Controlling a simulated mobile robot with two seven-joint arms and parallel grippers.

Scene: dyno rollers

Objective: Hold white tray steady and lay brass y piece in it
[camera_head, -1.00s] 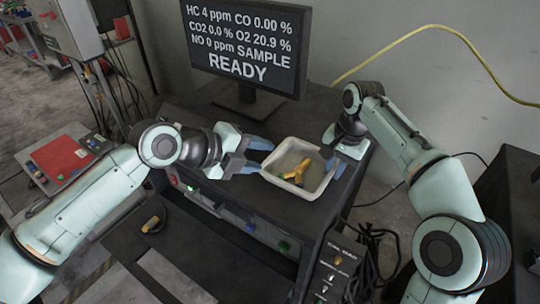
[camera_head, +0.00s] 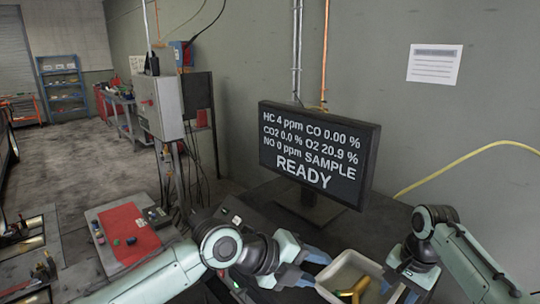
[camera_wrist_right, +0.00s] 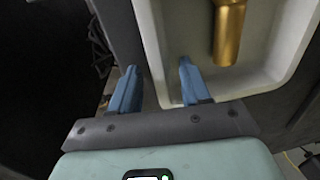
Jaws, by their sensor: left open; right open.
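The white tray (camera_head: 348,258) stands at the bottom right of the head view, partly cut off by the frame's edge. The brass y piece (camera_head: 355,291) lies inside it; part of the piece also shows in the right wrist view (camera_wrist_right: 228,35). My left gripper (camera_head: 311,268) is open at the tray's left side; whether it touches the rim I cannot tell. My right gripper (camera_wrist_right: 157,85) is open at the opposite side. In the wrist view the tray's wall (camera_wrist_right: 153,55) runs between its blue fingers, one outside and one over the inside. Neither gripper holds the brass piece.
A monitor (camera_head: 318,150) reading READY stands behind the tray on the dark cabinet top. At left are a cart with a red mat (camera_head: 126,232) and a grey box (camera_head: 160,103) on a stand. A yellow hose (camera_head: 450,165) runs along the wall at right.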

